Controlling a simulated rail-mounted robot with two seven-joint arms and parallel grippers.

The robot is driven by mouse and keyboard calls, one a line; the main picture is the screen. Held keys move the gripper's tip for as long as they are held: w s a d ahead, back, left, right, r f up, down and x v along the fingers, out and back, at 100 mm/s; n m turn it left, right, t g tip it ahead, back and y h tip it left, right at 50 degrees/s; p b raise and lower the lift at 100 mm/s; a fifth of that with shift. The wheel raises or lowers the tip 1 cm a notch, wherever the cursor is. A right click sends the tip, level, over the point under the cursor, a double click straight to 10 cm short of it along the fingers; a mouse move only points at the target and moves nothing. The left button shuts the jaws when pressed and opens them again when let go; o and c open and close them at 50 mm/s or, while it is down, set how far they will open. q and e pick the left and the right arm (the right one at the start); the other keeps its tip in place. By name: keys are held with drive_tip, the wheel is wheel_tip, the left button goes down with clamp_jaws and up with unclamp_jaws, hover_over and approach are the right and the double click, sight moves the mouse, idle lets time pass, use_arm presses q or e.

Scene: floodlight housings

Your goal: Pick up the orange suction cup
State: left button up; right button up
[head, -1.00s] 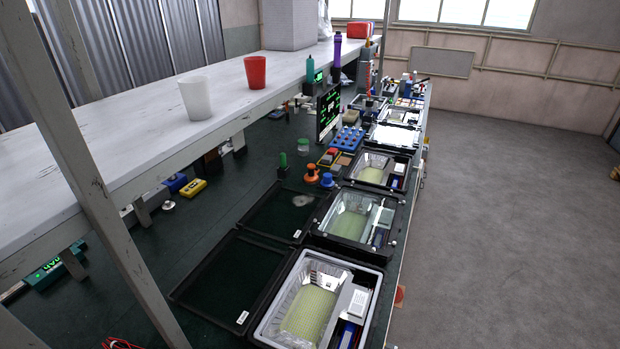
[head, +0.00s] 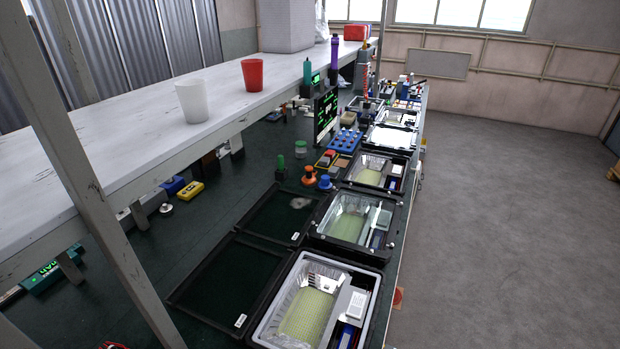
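The orange suction cup (head: 309,175) stands upright on the dark green bench top, near the middle of the head view. A blue suction cup (head: 325,182) stands just to its right. A green one (head: 281,168) stands to its left, a little apart. Neither of my grippers shows in the head view, and nothing is seen touching the orange cup.
Open floodlight housings (head: 260,332) line the bench's right edge, with black frames (head: 178,300) beside them. A white shelf (head: 140,130) on posts overhangs the left, carrying a white cup (head: 192,101) and a red cup (head: 253,75). The floor (head: 510,220) at right is clear.

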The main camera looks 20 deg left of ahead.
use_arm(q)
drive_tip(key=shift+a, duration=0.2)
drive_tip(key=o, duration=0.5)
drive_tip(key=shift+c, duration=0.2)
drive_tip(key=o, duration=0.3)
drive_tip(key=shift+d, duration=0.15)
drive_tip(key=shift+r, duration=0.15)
